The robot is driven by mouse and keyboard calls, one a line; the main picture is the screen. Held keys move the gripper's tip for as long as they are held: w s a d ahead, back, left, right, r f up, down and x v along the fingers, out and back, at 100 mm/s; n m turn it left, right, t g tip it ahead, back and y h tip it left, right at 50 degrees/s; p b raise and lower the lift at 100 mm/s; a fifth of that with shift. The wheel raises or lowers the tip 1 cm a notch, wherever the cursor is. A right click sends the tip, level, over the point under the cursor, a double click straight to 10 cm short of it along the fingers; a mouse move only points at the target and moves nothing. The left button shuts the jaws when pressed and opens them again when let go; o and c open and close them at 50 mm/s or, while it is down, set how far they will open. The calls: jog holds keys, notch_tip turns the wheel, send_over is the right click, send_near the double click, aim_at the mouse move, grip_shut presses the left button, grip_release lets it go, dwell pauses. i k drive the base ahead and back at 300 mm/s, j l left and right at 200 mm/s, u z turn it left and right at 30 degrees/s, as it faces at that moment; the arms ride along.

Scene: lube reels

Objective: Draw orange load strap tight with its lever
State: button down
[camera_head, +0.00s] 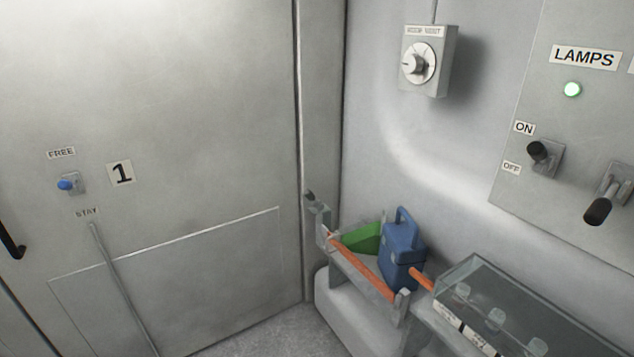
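The orange load strap (362,267) runs across the front of a small grey rack by the corner. A second orange stretch (421,279) shows to the right of a blue can. A grey lever with a dark tip (311,197) stands at the rack's left end, near the strap's left end; I take it to be the strap's lever. Whether the strap is slack or tight I cannot tell. The blue can (403,252) and a green object (362,240) stand behind the strap. My gripper is not in view.
A glass-topped case (488,290) stands right of the rack. A wall panel labelled LAMPS carries a dark-handled switch (541,153) and a larger lever (598,210). A dial box (424,62) hangs above. A large door (170,150) fills the left; some floor (265,332) is clear.

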aim_at(308, 193)
jog(key=i+j+z, duration=0.1)
jog(key=i+j, duration=1.35)
jog(key=j, duration=0.15)
